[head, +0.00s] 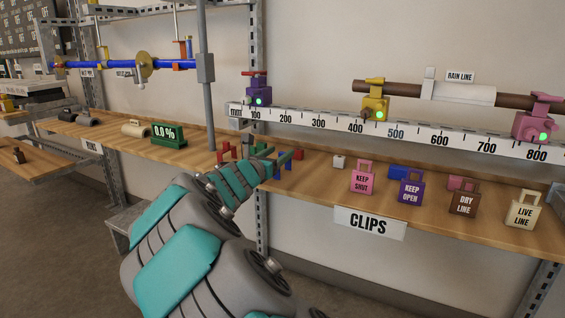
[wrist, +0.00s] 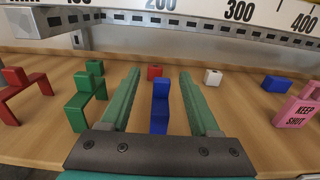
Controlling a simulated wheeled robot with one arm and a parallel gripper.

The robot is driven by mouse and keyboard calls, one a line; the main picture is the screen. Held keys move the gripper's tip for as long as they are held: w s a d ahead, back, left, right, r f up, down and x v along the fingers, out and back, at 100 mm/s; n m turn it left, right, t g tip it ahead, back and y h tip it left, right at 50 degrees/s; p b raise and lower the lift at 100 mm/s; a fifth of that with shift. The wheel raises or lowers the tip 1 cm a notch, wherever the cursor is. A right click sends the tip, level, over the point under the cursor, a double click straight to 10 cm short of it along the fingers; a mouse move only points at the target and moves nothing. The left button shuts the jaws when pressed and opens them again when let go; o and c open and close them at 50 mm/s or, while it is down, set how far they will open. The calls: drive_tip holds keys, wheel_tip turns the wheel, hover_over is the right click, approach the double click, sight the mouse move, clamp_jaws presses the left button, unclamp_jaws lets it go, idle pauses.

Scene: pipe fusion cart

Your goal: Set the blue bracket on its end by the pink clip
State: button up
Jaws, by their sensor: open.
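The blue bracket (wrist: 160,105) stands on the wooden shelf in the wrist view, seen nearly end-on between the two green fingers of my gripper (wrist: 159,72). The fingers are open, with a gap on each side of the bracket; I see no contact. Its lower near part is hidden by the gripper body. In the head view my gripper (head: 272,156) is over the shelf, left of the CLIPS sign. A pink KEEP SHUT tag (head: 362,181) stands to the right and shows in the wrist view (wrist: 298,110). A pink clamp (head: 537,122) sits near 800 on the scale rail.
A green bracket (wrist: 82,100) and a red bracket (wrist: 20,88) stand left of my gripper. Small red (wrist: 155,71), white (wrist: 213,76) and blue (wrist: 276,84) blocks lie behind and right. The scale rail (head: 320,122) runs above the shelf. Bare shelf lies between bracket and pink tag.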

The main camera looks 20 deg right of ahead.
drive_tip(key=x, duration=0.5)
drive_tip(key=shift+s+d+f, duration=0.1)
drive_tip(key=shift+f, duration=0.15)
clamp_jaws()
idle(0.4)
